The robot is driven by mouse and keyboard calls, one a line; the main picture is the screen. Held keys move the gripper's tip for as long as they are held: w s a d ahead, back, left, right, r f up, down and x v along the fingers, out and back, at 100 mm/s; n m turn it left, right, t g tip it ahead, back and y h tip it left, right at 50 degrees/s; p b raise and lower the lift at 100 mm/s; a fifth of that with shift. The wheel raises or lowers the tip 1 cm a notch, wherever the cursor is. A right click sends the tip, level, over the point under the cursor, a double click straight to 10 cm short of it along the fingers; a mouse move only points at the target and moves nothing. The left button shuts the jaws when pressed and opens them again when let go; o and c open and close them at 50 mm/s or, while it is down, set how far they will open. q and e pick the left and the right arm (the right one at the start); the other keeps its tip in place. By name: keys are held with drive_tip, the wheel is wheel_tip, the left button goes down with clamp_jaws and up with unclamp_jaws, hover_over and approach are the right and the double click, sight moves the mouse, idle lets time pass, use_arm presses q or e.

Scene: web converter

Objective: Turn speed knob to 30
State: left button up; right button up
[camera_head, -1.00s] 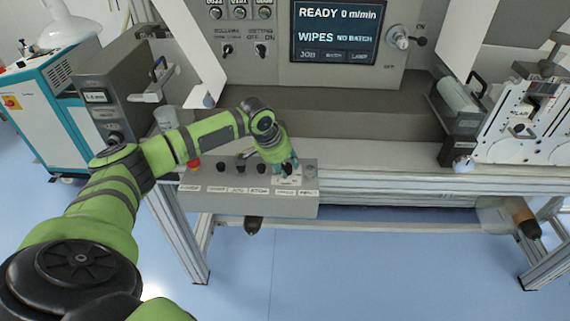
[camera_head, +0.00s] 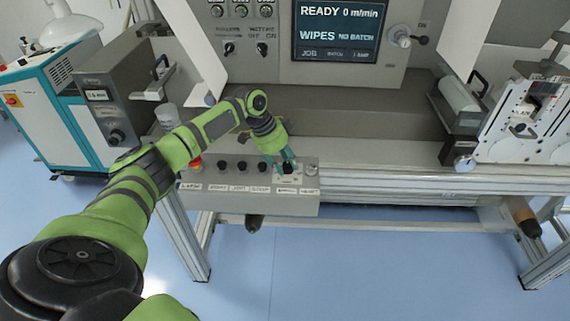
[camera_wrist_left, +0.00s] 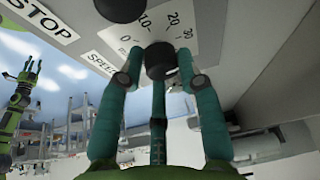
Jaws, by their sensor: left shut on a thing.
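The speed knob is a small black knob (camera_head: 288,168) near the right end of the grey control box. In the left wrist view the knob (camera_wrist_left: 159,60) stands on a white dial plate (camera_wrist_left: 150,25) marked 0, 10, 20 and 30, with a partly covered SPEED label (camera_wrist_left: 103,63). My left gripper (camera_head: 287,162) is at the knob, its teal fingers shut around it. I cannot tell which mark the knob points to. My right gripper (camera_wrist_left: 27,75) shows small at the left of the wrist view, its fingers spread and empty.
More black knobs (camera_head: 241,167) and a red button (camera_head: 195,162) line the control box (camera_head: 250,203) left of the speed knob. The STOP label (camera_wrist_left: 43,18) is beside the dial. The screen (camera_head: 338,30) reads READY, 0 m/min.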

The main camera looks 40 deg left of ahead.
use_arm(q)
drive_tip(key=shift+w+r+m, duration=0.3)
drive_tip(key=shift+m, duration=0.3)
drive_tip(key=shift+b, duration=0.3)
drive_tip(key=shift+c, duration=0.2)
drive_tip(key=o, duration=1.1)
drive_tip(key=shift+d+f+h, duration=0.15)
drive_tip(key=shift+h, duration=0.15)
drive_tip(key=shift+s+a+r, duration=0.15)
drive_tip(key=shift+a+r, duration=0.15)
drive_tip(key=shift+r, duration=0.15)
drive_tip(key=v, duration=1.1)
drive_tip(key=shift+w+d, duration=0.2)
drive_tip(key=shift+w, duration=0.1)
